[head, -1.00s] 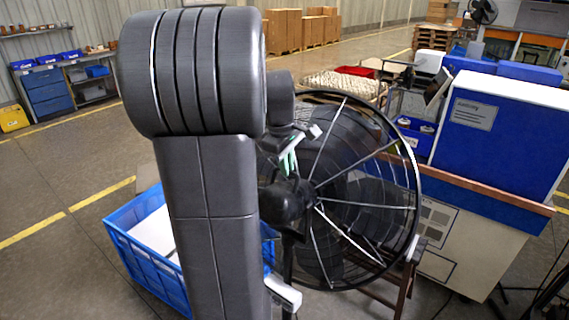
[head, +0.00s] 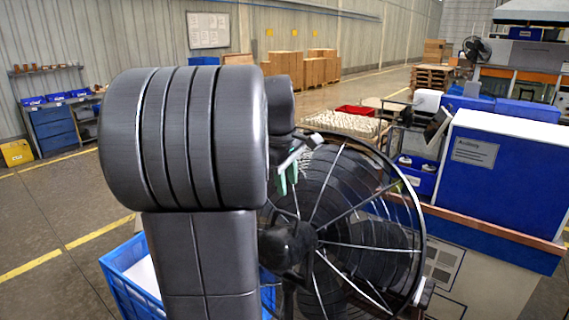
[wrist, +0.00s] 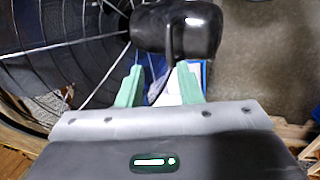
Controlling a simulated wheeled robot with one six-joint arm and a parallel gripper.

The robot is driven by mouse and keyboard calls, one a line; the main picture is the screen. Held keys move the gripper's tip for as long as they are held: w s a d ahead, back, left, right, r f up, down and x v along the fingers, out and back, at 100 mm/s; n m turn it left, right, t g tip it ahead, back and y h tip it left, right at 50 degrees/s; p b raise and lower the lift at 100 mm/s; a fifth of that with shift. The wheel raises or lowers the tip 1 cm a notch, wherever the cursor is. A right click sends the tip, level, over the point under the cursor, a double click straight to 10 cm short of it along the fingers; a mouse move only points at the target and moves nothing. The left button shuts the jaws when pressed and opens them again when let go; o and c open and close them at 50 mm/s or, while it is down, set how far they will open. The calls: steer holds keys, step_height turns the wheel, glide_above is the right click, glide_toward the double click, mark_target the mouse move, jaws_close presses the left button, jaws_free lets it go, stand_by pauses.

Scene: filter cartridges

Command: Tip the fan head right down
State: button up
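The fan head (head: 355,215) is a large round black drum with a wire guard and pale spokes, right of my arm in the head view. Its ring looks close to upright; the exact tilt is hard to tell. The black motor housing (head: 287,246) sits at its back; it also shows at the top of the wrist view (wrist: 178,28). My gripper (head: 286,178) is above the motor housing, partly hidden by my arm. In the wrist view my gripper (wrist: 160,85) has its two green fingers apart with nothing between them, just short of the motor housing.
A blue crate (head: 122,282) with white contents stands on the floor behind my arm. A blue and white cabinet (head: 510,170) is close on the fan's right. Floor at the left is open, with yellow lines.

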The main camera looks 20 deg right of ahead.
step_height(320, 180, up, 6)
glide_above(287, 214)
steer(key=s+a, duration=0.1)
steer(key=shift+f, duration=0.2)
steer(key=f, duration=0.4)
steer(key=w+d+f, duration=0.1)
steer(key=f, duration=0.8)
steer(key=shift+w+d+f+p, duration=0.1)
steer(key=shift+w+d+p, duration=0.2)
steer(key=shift+d+p, duration=0.1)
steer(key=shift+f, duration=0.3)
steer(key=shift+s+a+r, duration=0.2)
steer(key=shift+s+a, duration=0.1)
steer(key=shift+a, duration=0.1)
steer(key=shift+w+d+f, duration=0.1)
steer(key=shift+w+d, duration=0.05)
steer(key=shift+d, duration=0.05)
steer(key=shift+a, duration=0.1)
